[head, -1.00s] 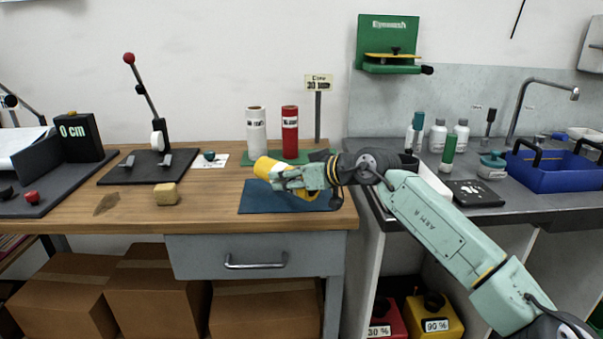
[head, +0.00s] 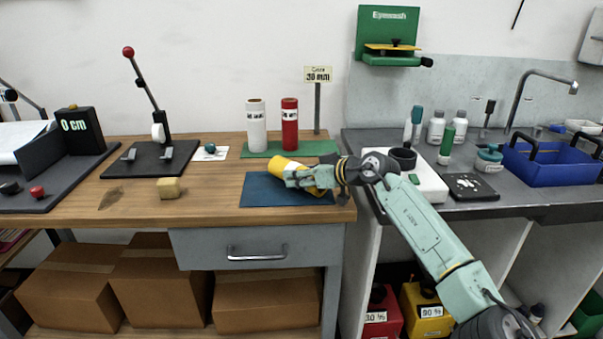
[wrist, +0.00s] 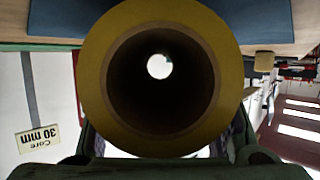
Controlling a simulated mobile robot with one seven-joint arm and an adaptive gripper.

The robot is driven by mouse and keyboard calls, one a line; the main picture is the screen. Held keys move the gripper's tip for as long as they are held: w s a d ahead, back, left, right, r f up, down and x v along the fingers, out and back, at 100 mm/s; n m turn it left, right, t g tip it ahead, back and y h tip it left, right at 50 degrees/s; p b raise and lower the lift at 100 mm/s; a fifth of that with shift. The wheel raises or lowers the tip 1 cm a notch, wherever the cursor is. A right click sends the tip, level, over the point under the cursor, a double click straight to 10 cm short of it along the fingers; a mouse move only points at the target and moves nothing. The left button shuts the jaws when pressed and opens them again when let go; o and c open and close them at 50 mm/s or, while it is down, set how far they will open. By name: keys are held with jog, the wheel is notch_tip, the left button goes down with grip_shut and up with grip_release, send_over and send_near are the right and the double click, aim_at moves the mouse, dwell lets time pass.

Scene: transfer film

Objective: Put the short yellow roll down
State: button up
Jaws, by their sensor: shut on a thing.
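The short yellow roll (head: 280,166) is in my gripper (head: 296,177), lying on its side over the blue mat (head: 262,198) on the wooden bench. I cannot tell whether the roll touches the mat. In the wrist view the yellow roll (wrist: 97,65) fills the middle, and I look straight down its hollow core. My gripper is shut on the roll; its fingers are mostly hidden behind it there.
A white roll (head: 256,130) and a red roll (head: 289,128) stand upright on a green mat (head: 318,148) behind. A "Core 30 mm" sign (head: 318,74) stands beside them. A tan block (head: 170,189) and a lever press (head: 150,155) are to the left.

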jog(key=shift+f, duration=0.1)
jog(key=o, duration=1.6)
jog(key=shift+c, duration=0.2)
jog(key=shift+r, duration=0.2)
jog(key=b+v, duration=0.3)
jog(key=v, duration=0.7)
jog(key=shift+s+d+b, duration=0.2)
jog(key=shift+b, duration=0.1)
jog(key=shift+v, duration=0.75)
jog(key=shift+r, duration=0.1)
